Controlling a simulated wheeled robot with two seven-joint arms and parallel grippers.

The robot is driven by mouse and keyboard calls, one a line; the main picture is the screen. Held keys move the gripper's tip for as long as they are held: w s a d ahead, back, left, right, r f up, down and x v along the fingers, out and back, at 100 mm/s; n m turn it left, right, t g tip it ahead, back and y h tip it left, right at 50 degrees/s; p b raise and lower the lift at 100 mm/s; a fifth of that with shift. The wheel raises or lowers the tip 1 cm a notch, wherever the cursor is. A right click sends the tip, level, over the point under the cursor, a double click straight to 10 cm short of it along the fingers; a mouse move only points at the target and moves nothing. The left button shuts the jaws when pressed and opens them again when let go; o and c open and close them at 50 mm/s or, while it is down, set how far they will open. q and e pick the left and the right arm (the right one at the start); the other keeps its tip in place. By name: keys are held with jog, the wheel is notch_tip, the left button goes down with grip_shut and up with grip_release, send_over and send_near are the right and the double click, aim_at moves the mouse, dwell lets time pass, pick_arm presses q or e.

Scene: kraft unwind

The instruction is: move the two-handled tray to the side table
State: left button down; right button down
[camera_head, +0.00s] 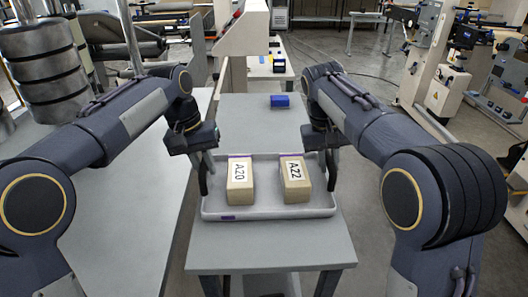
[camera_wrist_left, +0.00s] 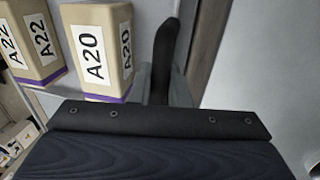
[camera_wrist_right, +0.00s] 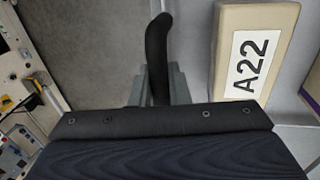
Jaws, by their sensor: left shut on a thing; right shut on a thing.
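The two-handled tray (camera_head: 268,211) is light grey and lies level over the grey side table in the head view; I cannot tell whether it touches the top. Two tan boxes stand on it, box A20 (camera_head: 240,182) at left and box A22 (camera_head: 295,180) at right. My left gripper (camera_head: 204,172) is shut on the tray's left dark handle, which shows in the left wrist view (camera_wrist_left: 165,50). My right gripper (camera_head: 329,165) is shut on the right dark handle, which shows in the right wrist view (camera_wrist_right: 157,55). The fingertips are mostly hidden.
The side table (camera_head: 270,247) has bare room in front of and behind the tray. A blue object (camera_head: 280,101) lies toward its far end. A larger grey table (camera_head: 125,215) stands at left with a gap between. Machines stand at right.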

pick_arm(q)
jog(key=c, duration=1.4)
grip_release()
pick_arm(e)
jog(key=c, duration=1.4)
grip_release()
pick_arm(q)
jog(key=shift+o, duration=0.2)
pick_arm(e)
jog(key=shift+o, duration=0.2)
jog(key=shift+a+r, duration=0.1)
jog(key=shift+r, duration=0.4)
pick_arm(q)
notch_tip(320, 180, up, 12)
jog(key=a, duration=0.2)
jog(key=shift+a, duration=0.2)
pick_arm(e)
notch_tip(320, 180, up, 11)
jog(key=a, duration=0.2)
pick_arm(q)
jog(key=shift+f, duration=0.15)
pick_arm(e)
jog(key=shift+f, duration=0.15)
